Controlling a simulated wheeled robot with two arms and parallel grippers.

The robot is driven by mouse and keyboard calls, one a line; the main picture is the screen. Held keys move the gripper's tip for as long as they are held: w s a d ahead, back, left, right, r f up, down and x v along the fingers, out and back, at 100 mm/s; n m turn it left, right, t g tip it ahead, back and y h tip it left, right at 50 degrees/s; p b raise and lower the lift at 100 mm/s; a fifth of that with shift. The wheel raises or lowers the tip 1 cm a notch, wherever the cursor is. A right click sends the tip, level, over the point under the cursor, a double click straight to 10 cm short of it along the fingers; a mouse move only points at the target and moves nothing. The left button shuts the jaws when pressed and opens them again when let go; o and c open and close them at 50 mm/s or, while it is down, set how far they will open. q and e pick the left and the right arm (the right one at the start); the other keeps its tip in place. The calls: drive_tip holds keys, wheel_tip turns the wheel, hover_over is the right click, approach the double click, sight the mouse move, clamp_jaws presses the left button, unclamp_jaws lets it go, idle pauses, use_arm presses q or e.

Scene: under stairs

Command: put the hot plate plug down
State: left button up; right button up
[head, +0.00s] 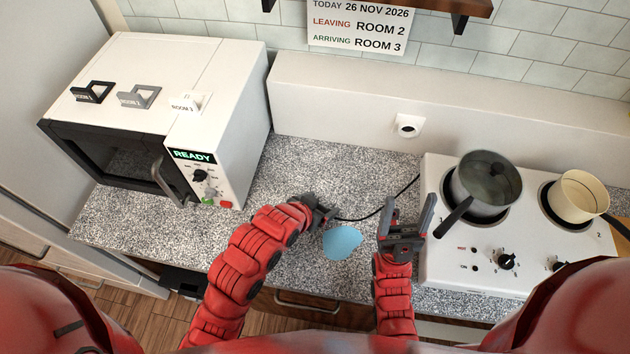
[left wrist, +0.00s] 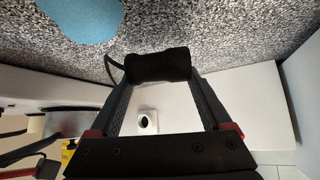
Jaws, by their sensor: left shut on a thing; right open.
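The hot plate plug (left wrist: 160,66) is a small black block held across the fingertips of my left gripper (head: 328,212). In the head view the plug is mostly hidden by the gripper, low over the speckled counter (head: 310,165). I cannot tell whether it touches the counter. Its black cord (head: 378,209) runs right and up to the white two-burner hot plate (head: 450,250). My right gripper (head: 410,210) is open and empty, just left of the hot plate. The wall socket (head: 407,126) is empty; it also shows in the left wrist view (left wrist: 147,121).
A blue patch (head: 342,242) lies on the counter just below my left gripper. A white microwave (head: 215,110) reading READY stands left, with small room signs on top. A dark pot (head: 485,185) and a cream pot (head: 578,198) sit on the hot plate. The counter before the socket is clear.

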use_arm(q)
drive_tip(key=w, duration=0.6)
drive_tip(key=w+a+f, duration=0.1)
drive_tip(key=w, duration=0.2)
drive_tip(key=shift+w+p, duration=0.35)
drive_tip(key=shift+p, duration=0.05)
drive_tip(key=shift+w+a, duration=0.1)
drive_tip(key=shift+w, duration=0.45)
wheel_tip(320, 180, down, 4)
drive_tip(key=shift+r+b, duration=0.2)
drive_tip(key=shift+b, duration=0.1)
